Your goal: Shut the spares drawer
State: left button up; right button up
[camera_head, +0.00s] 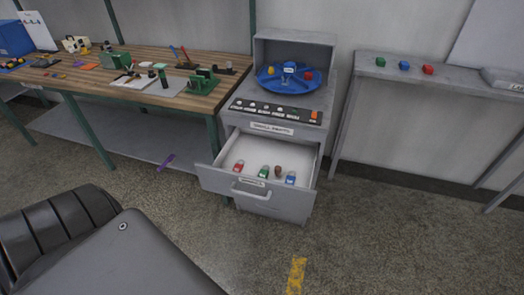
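The spares drawer (247,191) is pulled open from the grey cabinet (272,128). It has a bar handle (250,194) and a label on its front, too small to read surely. Inside it lie small padlock-like items in red (238,166), green (263,172) and blue (290,178), and a brown item (278,170). Neither of my grippers shows in the head view.
A wooden workbench (130,85) with tools stands left of the cabinet. A blue round tray (287,80) sits on top of the cabinet. A narrow grey shelf (445,75) is on the right. The floor before the drawer is clear.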

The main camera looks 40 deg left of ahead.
aim_at(258, 148)
jog(key=k, duration=0.4)
jog(key=u, duration=0.4)
jog(key=i, duration=0.45)
jog(key=u, duration=0.6)
